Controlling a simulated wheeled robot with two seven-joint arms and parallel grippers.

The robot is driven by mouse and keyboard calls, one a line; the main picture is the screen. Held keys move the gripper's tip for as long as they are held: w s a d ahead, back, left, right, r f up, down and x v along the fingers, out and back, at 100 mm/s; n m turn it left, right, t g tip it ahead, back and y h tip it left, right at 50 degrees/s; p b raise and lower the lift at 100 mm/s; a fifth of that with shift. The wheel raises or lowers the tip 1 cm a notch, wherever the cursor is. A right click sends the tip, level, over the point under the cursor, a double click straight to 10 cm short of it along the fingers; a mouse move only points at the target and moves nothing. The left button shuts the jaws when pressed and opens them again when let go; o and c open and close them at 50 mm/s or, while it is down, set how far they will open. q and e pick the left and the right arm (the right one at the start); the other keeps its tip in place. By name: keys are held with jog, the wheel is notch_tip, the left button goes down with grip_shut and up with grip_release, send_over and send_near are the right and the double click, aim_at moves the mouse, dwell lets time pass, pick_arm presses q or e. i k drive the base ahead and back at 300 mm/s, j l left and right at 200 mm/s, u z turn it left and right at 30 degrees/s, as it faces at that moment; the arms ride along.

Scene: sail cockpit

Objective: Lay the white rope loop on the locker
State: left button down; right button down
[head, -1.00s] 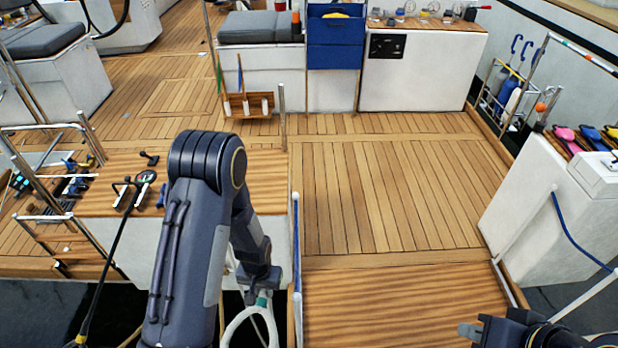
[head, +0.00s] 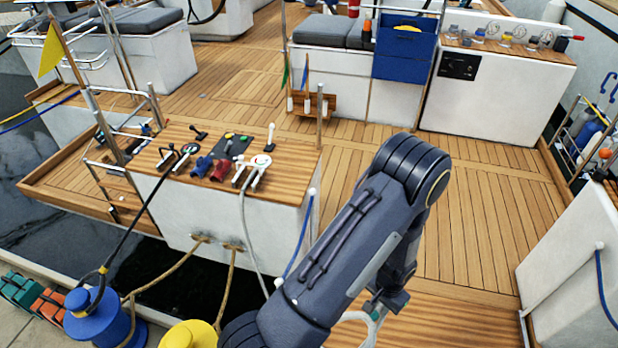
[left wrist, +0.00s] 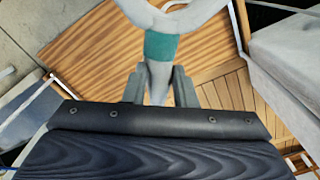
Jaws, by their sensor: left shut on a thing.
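The white rope loop (head: 352,317) hangs at my left gripper (head: 388,298), low in the head view and partly hidden by my arm. In the left wrist view, the white rope (left wrist: 185,17) has a teal band (left wrist: 172,46), and my left gripper (left wrist: 160,90) is shut on it just below the band. The loop is held over the wooden step. A white box with a wooden top (head: 292,160) stands left of my arm; I cannot tell for sure whether it is the locker. My right gripper is out of view.
Blue (head: 92,318) and yellow (head: 190,336) bollards stand at the lower left. Open deck (head: 470,215) lies right.

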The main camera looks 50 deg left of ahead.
aim_at(292, 167)
jog(key=i+l+u, duration=0.5)
jog(key=l+u, duration=0.15)
jog(key=l, duration=0.2)
jog(key=i+u, duration=0.25)
jog(key=i, duration=0.6)
jog(key=i+u, duration=0.45)
jog(key=i+l+u, duration=0.15)
jog(key=i+u, duration=0.15)
jog(key=u, duration=0.15)
jog(key=i+l+u, duration=0.3)
jog(key=u, duration=0.15)
jog(key=i+l+u, duration=0.6)
jog(key=l+u, duration=0.25)
jog(key=i+l+u, duration=0.3)
jog(key=l+u, duration=0.3)
jog(key=i+l+u, duration=0.15)
jog(key=l+u, duration=0.15)
jog(key=l, duration=0.2)
jog(key=i+l+u, duration=0.1)
jog(key=l+u, duration=0.15)
jog(key=l, duration=0.2)
jog(key=i, duration=0.55)
